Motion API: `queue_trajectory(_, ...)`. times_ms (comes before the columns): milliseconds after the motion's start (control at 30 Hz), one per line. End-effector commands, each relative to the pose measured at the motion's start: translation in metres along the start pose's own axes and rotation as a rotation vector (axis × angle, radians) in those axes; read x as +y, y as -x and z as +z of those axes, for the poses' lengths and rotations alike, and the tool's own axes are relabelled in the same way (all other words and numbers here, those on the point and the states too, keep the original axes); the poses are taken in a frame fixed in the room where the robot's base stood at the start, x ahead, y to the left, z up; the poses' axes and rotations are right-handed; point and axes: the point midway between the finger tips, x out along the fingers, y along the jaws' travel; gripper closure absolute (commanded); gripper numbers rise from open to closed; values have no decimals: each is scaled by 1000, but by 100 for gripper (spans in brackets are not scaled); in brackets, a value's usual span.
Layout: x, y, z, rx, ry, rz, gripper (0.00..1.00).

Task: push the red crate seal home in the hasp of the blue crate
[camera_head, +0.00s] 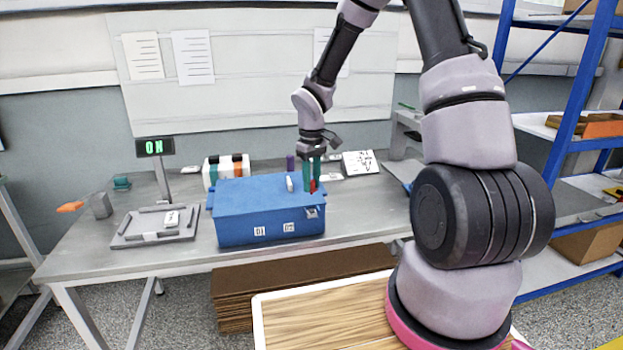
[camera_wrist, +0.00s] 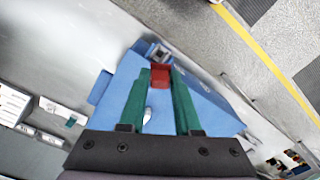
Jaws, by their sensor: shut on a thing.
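The blue crate (camera_head: 260,212) stands on the table with its lid shut. Its hasp (camera_head: 312,212) is a small grey fitting at the upper right of the front face; it also shows in the wrist view (camera_wrist: 160,52). The red crate seal (camera_wrist: 160,75) is between the green fingertips of my gripper (camera_wrist: 160,88), close to the hasp. In the head view the seal (camera_head: 313,186) is a small red spot by the fingers of my gripper (camera_head: 312,188), over the crate's right end. I cannot tell whether the seal is inside the hasp.
A grey tray (camera_head: 130,233) with a small white item lies left of the crate. A green "ON" display (camera_head: 155,147) stands behind it. A white box with coloured tops (camera_head: 227,167) and a white printed card (camera_head: 360,163) are behind the crate. The table's right part is mostly clear.

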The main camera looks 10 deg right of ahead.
Motion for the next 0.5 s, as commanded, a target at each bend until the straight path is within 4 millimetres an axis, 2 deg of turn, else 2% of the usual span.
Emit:
queue_trajectory(233,-1,-25,1,-3,2,-1,100)
queue_trajectory(500,0,-43,1,-2,1,0,100)
